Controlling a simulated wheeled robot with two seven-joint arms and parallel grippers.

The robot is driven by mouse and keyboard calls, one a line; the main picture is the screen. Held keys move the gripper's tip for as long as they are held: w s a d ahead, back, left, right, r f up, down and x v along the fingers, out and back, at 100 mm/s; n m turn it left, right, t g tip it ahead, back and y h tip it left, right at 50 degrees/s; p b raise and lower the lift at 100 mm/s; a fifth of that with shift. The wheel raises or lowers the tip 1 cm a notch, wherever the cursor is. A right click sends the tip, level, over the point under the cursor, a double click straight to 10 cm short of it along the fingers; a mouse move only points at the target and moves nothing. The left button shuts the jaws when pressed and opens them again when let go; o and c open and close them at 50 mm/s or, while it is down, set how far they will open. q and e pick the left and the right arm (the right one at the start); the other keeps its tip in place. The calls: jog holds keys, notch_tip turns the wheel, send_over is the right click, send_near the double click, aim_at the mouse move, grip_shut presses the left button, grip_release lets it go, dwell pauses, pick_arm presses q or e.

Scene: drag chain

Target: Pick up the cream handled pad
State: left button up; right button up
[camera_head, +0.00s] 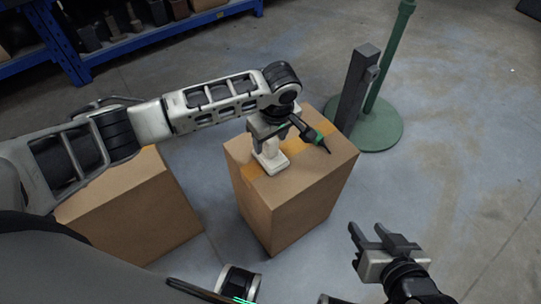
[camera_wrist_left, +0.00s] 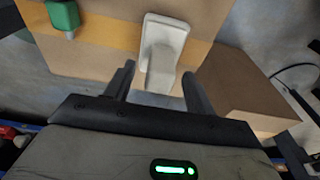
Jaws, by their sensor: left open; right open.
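The cream handled pad (camera_head: 270,162) rests on top of the taped cardboard box (camera_head: 300,200) in the middle of the head view. In the left wrist view, the open left fingers (camera_wrist_left: 159,72) lie to either side of the lower, narrower part of the cream pad (camera_wrist_left: 165,42). I cannot tell whether they touch it. My right gripper (camera_head: 368,232) is open and empty at the lower right, apart from the box.
Another cardboard box (camera_head: 140,210) stands to the left. A dark post (camera_head: 356,90) and a green stand (camera_head: 378,130) are behind. Floor is clear at right.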

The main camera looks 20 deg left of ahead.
pick_arm(q)
jog(key=shift+a+f, duration=0.1)
jog(key=shift+f, duration=0.4)
grip_shut()
